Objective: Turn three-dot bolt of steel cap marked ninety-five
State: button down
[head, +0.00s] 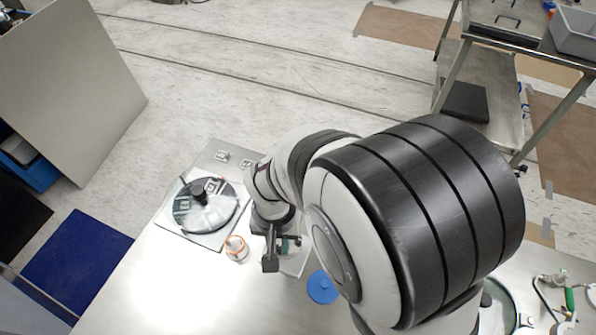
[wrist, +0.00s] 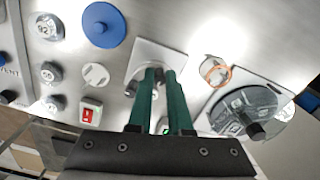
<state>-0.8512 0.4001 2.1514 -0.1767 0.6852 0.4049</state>
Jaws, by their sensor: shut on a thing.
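My gripper (wrist: 160,72) has two green fingers pointing down at a pale square plate (wrist: 172,52) with a round steel piece on it. The fingers are shut on a small bolt there, which they mostly hide. I cannot read a ninety-five mark or count dots on any bolt. In the head view my gripper (head: 287,243) is low over the metal table, beside the orange-ringed round piece (head: 236,248). That piece also shows to the right of the fingers in the wrist view (wrist: 215,70).
A large grey disc with a black knob (head: 190,214) sits on a square plate at the table's left. A blue disc (head: 322,288) lies right of the gripper. Several small round fittings (wrist: 50,72) and a red switch (wrist: 88,115) are on the left in the wrist view.

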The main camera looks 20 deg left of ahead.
aim_at(280, 247)
jog(key=shift+n, duration=0.4)
jog(key=n, duration=0.3)
jog(key=shift+n, duration=1.9)
jog(key=c, duration=0.8)
grip_release()
jog(key=shift+c, duration=0.2)
notch_tip(280, 247, up, 16)
jog(key=shift+w+d+f, duration=0.1)
jog(key=shift+f, duration=0.05)
